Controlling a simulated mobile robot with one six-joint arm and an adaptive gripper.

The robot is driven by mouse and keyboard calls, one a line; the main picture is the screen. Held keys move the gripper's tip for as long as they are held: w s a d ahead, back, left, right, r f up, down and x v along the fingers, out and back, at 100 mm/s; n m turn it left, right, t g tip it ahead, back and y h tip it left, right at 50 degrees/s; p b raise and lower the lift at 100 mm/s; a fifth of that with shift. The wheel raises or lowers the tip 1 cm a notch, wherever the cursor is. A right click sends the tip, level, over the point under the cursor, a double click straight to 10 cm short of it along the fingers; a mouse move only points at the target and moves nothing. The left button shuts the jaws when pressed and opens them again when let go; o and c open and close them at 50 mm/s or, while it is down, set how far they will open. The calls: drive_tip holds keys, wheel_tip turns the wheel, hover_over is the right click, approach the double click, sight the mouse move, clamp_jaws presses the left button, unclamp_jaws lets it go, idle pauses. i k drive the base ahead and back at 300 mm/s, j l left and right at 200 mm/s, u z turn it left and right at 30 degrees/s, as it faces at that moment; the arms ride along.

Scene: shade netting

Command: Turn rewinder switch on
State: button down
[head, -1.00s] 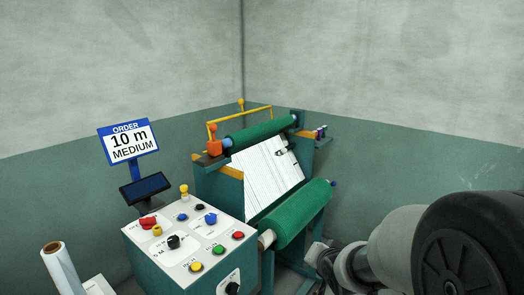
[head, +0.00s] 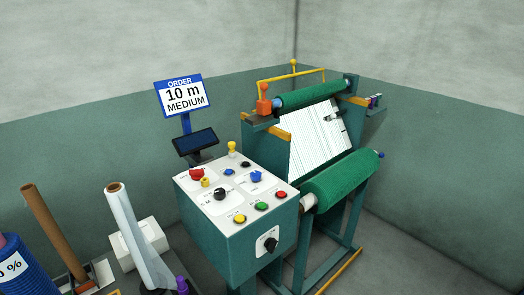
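The rewinder (head: 278,133) stands against the back corner, with a green roll (head: 340,177) low at its front and a green roller (head: 313,94) on top. Its control box (head: 215,235) is at the front left, with a white sloping panel. On the panel are a red switch handle (head: 196,174), a black knob (head: 219,194), a blue knob (head: 256,176), and yellow, green and red buttons. A black rotary switch (head: 270,244) is on the box's front face. The labels are too small to read, so I cannot tell which is the rewinder switch. My gripper is not in view.
An order sign (head: 183,95) reads "10 m MEDIUM" above a dark screen (head: 195,142). At the left stand a brown tube (head: 55,232), a clear film roll (head: 137,235), a white box (head: 140,243) and a blue roll (head: 22,268). Floor at the lower right is clear.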

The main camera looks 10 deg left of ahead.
sight(195, 175)
drive_tip(key=i+j, duration=1.05)
drive_tip(key=i, duration=0.3)
